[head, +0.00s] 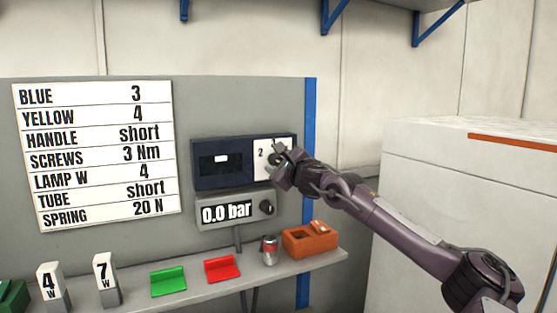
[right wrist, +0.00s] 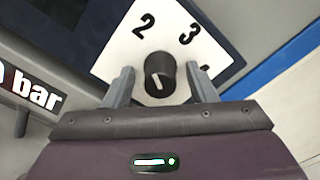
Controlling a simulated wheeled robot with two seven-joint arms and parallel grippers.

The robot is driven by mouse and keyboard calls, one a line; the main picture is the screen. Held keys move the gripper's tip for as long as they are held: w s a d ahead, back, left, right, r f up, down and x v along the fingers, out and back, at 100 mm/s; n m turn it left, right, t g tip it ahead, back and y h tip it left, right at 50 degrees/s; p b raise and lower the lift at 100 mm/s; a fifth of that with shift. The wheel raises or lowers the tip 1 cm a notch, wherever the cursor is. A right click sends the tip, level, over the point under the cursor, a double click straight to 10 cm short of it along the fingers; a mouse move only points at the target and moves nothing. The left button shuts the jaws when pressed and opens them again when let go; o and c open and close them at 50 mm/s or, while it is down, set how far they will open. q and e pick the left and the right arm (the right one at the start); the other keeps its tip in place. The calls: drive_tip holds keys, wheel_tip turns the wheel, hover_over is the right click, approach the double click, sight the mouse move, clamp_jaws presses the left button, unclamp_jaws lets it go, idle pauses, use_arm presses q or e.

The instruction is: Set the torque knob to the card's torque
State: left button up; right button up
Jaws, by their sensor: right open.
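The card (head: 96,156) on the grey panel at left reads "SCREWS 3 Nm" among its rows. The torque knob (right wrist: 160,75) is black with a short white mark and sits on a white dial plate (right wrist: 141,50) with the numerals 2 and 3 in sight. I cannot tell surely which numeral the mark points at. My right gripper (right wrist: 161,86) is open, with one finger on each side of the knob and gaps between. In the head view my right gripper (head: 277,168) hides much of the dial. My left gripper is not in view.
The dial plate is on a dark blue box (head: 222,165). Below it is a "0.0 bar" gauge (head: 228,212) with its own black knob. On the shelf stand an orange box (head: 300,243), a can (head: 269,250), red and green holders and white "W" blocks.

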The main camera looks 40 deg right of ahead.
drive_tip(key=shift+s, duration=0.1)
drive_tip(key=shift+c, duration=0.3)
drive_tip(key=c, duration=0.9)
drive_tip(key=shift+m, duration=0.3)
drive_tip(key=shift+f+m+b, duration=0.1)
drive_tip(key=shift+m+b, duration=0.35)
drive_tip(key=shift+m, duration=0.45)
drive_tip(key=m, duration=0.2)
drive_tip(key=shift+m+b, duration=0.3)
drive_tip(key=m, duration=0.3)
drive_tip(key=shift+m, duration=0.3)
drive_tip(key=shift+m+b, duration=0.4)
drive_tip(key=shift+m, duration=1.1)
